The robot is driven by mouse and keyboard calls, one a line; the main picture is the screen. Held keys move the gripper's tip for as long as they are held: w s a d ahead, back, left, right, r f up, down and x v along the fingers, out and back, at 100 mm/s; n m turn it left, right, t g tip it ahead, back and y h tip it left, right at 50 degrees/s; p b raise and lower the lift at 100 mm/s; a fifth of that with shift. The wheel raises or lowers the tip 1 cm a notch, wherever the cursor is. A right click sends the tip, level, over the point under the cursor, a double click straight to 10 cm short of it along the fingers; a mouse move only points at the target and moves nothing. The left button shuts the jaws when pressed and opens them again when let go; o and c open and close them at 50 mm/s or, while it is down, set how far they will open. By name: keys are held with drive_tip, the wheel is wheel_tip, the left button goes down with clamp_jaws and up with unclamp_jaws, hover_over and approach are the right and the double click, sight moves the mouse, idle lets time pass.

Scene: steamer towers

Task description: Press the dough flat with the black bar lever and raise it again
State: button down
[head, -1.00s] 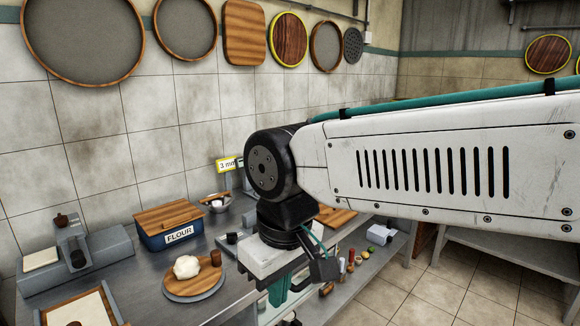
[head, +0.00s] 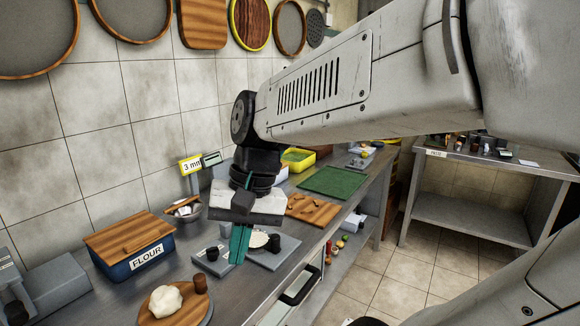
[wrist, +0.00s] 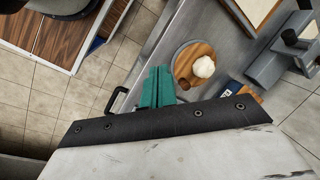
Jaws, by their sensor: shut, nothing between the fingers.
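A grey machine with a black part (head: 17,312) is cut off at the lower left of the head view. In the wrist view a grey machine with a black bar (wrist: 297,35) is at the upper right; I cannot tell whether the bar is raised. A white dough ball (head: 165,300) sits on a round wooden board (head: 190,316), left of my gripper; the dough also shows in the wrist view (wrist: 204,67). My gripper (head: 238,262) points down over the counter, its teal fingers shut and empty. They also show in the wrist view (wrist: 160,70), apart from the dough.
A blue FLOUR box (head: 145,257) with a wooden lid stands by the wall. A small brown cup (head: 200,284) is on the dough board. Black cups (head: 212,253) and a grey plate (head: 280,257) are close to my gripper. A green mat (head: 335,181) lies farther right.

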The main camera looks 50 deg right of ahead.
drive_tip(key=w+d+r+m+t+y, duration=0.1)
drive_tip(key=w+d+m+t+y, duration=0.15)
drive_tip(key=d+m, duration=0.6)
drive_tip(key=w+d+r+m+t+y, duration=0.1)
drive_tip(key=w+d+m+t, duration=0.25)
drive_tip(key=d+m, duration=0.45)
drive_tip(key=s+d+r+m+t+h, duration=0.1)
drive_tip(key=s+d+m+t+h, duration=0.2)
drive_tip(key=d, duration=0.7)
drive_tip(key=s+d+m+t+h, duration=0.1)
drive_tip(key=s+d+m+t, duration=0.15)
drive_tip(key=d+m, duration=0.5)
drive_tip(key=w+a+f+n, duration=0.1)
drive_tip(key=w+f+n, duration=0.1)
drive_tip(key=w, duration=1.1)
drive_tip(key=shift+w+a+f, duration=0.15)
drive_tip(key=shift+a+f, duration=0.1)
drive_tip(key=shift+f, duration=0.1)
drive_tip(key=shift+y, duration=0.25)
drive_tip(key=shift+w+a+r, duration=0.1)
drive_tip(key=shift+w+r, duration=1.15)
drive_tip(key=shift+w, duration=0.3)
